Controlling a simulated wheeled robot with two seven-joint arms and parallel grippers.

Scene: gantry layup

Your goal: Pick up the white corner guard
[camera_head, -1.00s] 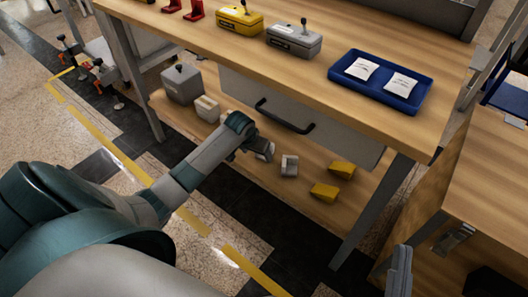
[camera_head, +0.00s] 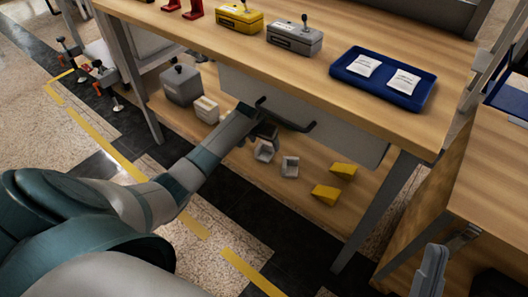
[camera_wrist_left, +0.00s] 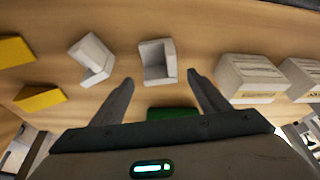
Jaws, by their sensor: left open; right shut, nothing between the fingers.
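Two white corner guards lie on the lower wooden shelf. One (camera_head: 264,151) is nearer my left gripper, and the other (camera_head: 290,166) is to its right. In the left wrist view, the nearer guard (camera_wrist_left: 157,75) lies beyond and between the fingertips, apart from them. The other guard (camera_wrist_left: 91,60) is left of the fingers, tilted. My left gripper (camera_wrist_left: 161,79) is open and empty; in the head view it (camera_head: 265,132) is partly hidden below the drawer. My right gripper (camera_head: 432,268) is shut and empty at the lower right.
Yellow wedges (camera_head: 326,194) lie right of the guards on the shelf (camera_head: 313,213). White boxes (camera_wrist_left: 249,78) and a grey box (camera_head: 181,85) are on its other side. The drawer handle (camera_head: 286,116) and tabletop edge overhang the arm. A table leg (camera_head: 374,212) stands right.

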